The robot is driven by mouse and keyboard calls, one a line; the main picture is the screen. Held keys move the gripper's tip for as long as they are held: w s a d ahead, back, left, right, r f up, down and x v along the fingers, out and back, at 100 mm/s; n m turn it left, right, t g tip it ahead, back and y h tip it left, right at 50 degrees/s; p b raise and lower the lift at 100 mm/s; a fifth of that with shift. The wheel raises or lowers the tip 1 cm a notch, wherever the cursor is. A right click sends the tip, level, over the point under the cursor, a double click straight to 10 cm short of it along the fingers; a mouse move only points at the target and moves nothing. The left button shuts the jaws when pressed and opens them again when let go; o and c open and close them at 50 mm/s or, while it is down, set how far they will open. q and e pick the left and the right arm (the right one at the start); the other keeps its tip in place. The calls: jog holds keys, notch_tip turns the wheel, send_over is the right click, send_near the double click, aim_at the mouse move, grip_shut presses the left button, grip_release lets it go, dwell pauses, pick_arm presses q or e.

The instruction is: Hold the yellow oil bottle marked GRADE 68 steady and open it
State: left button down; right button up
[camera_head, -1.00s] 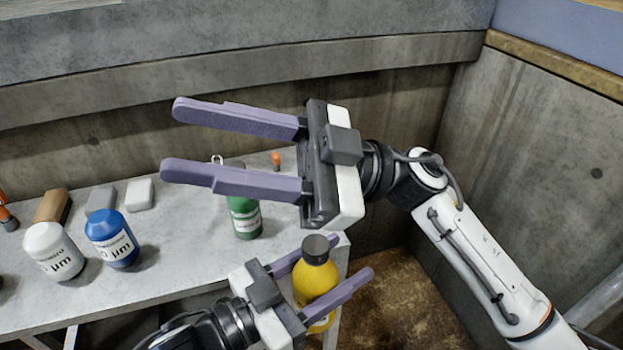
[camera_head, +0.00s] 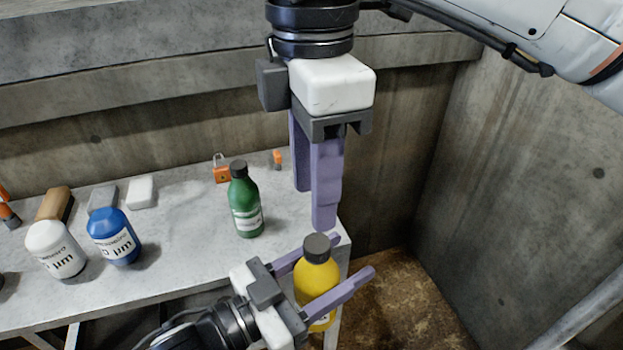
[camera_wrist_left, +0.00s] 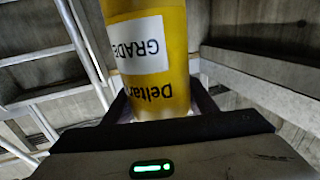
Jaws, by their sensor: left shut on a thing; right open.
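The yellow oil bottle (camera_head: 314,286) has a dark cap (camera_head: 317,246) and stands roughly upright, cap on. My left gripper (camera_head: 352,256) is shut around its body, at the front right of the table. In the left wrist view the bottle (camera_wrist_left: 189,45) fills the top middle, with its label upside down; "GRADE" is readable but the number is not. My right gripper (camera_head: 313,208) points down with its fingers apart and empty. Its fingertips appear just above the cap; I cannot tell the exact gap.
A green bottle (camera_head: 246,205) stands on the grey table (camera_head: 185,232), left of my right gripper. An orange padlock (camera_head: 221,173) lies behind it. Blue (camera_head: 112,238) and white (camera_head: 54,250) containers stand further left. Concrete walls (camera_head: 420,180) close off the back and right.

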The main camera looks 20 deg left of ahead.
aim_at(314, 241)
notch_tip(314, 241, down, 8)
jog(key=shift+r, duration=0.2)
jog(key=shift+c, duration=0.4)
